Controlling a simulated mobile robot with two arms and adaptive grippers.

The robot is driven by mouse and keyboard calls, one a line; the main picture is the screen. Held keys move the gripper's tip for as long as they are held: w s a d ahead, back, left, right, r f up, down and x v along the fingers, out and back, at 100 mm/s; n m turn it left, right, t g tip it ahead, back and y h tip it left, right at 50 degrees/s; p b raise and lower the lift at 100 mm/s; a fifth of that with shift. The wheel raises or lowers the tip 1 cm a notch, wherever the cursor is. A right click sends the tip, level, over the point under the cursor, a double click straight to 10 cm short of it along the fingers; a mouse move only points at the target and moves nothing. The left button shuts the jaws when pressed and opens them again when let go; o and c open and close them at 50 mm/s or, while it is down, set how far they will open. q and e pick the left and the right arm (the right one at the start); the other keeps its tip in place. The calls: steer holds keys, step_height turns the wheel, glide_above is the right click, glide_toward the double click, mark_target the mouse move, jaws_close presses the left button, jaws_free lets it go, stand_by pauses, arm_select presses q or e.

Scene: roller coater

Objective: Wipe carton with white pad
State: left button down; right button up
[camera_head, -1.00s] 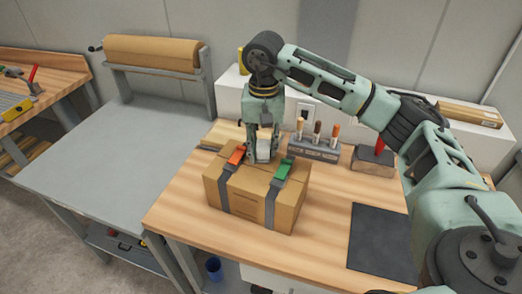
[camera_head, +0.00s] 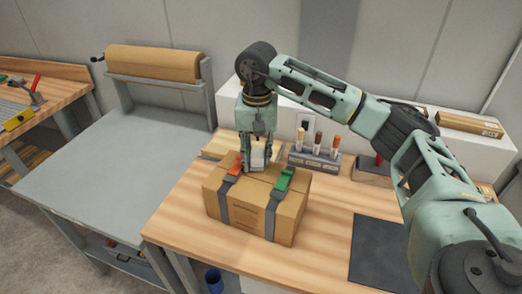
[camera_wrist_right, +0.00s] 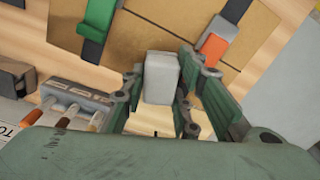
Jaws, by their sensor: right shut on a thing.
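The carton (camera_head: 252,207) is a brown box with two grey straps, one with an orange buckle (camera_head: 235,165) and one with a green buckle (camera_head: 285,178). It stands on the wooden table. My right gripper (camera_head: 257,163) points down at the carton's far top edge, between the straps. It is shut on the white pad (camera_wrist_right: 161,78), a small pale block. In the right wrist view the pad lies over the carton's edge; I cannot tell whether it touches the top. My left gripper is not in view.
A rack with several wooden-handled tools (camera_head: 315,157) stands behind the carton. A dark mat (camera_head: 378,250) lies at the right of the table. A grey bench (camera_head: 105,170) with a brown paper roll (camera_head: 153,61) is at the left.

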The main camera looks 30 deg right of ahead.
mark_target(246, 188)
steer(key=shift+s+a+f+b, duration=0.15)
steer(key=shift+s+a+b, duration=0.1)
steer(key=shift+s+a, duration=0.85)
steer(key=shift+s+a+f+b, duration=0.1)
steer(key=shift+s+a+b, duration=0.15)
steer(key=shift+s+a, duration=0.85)
steer(key=shift+s+a+r, duration=0.1)
steer(key=shift+s+a, duration=0.2)
steer(key=shift+a, duration=0.25)
steer(key=shift+s+a+r, duration=0.1)
steer(key=shift+s+a, duration=0.15)
steer(key=shift+a, duration=0.3)
steer(key=shift+w+r, duration=0.15)
steer(key=shift+r, duration=0.45)
step_height(246, 188, up, 5)
steer(key=p, duration=0.3)
steer(key=shift+d, duration=0.1)
